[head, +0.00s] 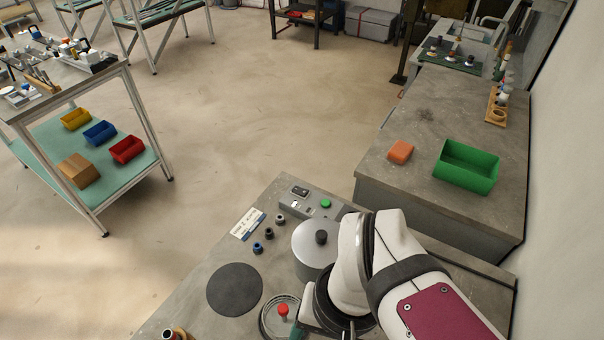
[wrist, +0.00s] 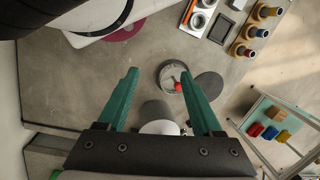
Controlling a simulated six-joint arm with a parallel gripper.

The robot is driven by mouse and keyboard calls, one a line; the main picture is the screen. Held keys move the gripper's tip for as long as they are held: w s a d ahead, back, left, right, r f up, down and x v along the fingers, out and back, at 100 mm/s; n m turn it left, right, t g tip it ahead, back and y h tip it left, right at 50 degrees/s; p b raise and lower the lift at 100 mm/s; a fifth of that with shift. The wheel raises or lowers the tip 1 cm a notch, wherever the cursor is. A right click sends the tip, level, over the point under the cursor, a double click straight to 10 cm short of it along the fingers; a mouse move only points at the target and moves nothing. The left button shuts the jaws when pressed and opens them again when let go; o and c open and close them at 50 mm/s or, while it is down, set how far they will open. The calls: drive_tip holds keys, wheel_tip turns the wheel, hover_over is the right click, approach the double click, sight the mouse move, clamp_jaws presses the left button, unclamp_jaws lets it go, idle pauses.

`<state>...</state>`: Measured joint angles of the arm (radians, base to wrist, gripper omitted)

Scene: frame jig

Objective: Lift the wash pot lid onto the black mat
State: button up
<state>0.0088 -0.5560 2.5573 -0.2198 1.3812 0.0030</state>
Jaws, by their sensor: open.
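The silver pot (head: 308,262) stands on the grey bench with a lid with a black knob (head: 321,237) on top. My arm hides its right side. In the wrist view a grey and white round thing, which looks like the pot (wrist: 158,112), shows low between the fingers, partly cut off by the gripper body. The round black mat (head: 234,289) lies flat and bare to the pot's left; it also shows in the wrist view (wrist: 209,86). My gripper (wrist: 160,72) is open with nothing between its teal fingers. In the head view my arm mostly hides it.
A round dish with a red knob (head: 282,312) sits beside the mat, close to my gripper. Small dark knobs (head: 268,233), a label and a control box with a green button (head: 326,203) lie behind. A green bin (head: 467,168) stands on the right bench.

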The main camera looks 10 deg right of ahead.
drive_tip(key=w+d+r+n, duration=0.3)
drive_tip(key=w+r+n, duration=0.1)
drive_tip(key=w+n, duration=0.65)
drive_tip(key=r+n+h, duration=0.1)
drive_tip(key=n+h, duration=0.1)
drive_tip(key=n, duration=1.4)
hover_over(322, 234)
wheel_tip(322, 234, down, 15)
drive_tip(key=shift+f, duration=0.1)
clamp_jaws()
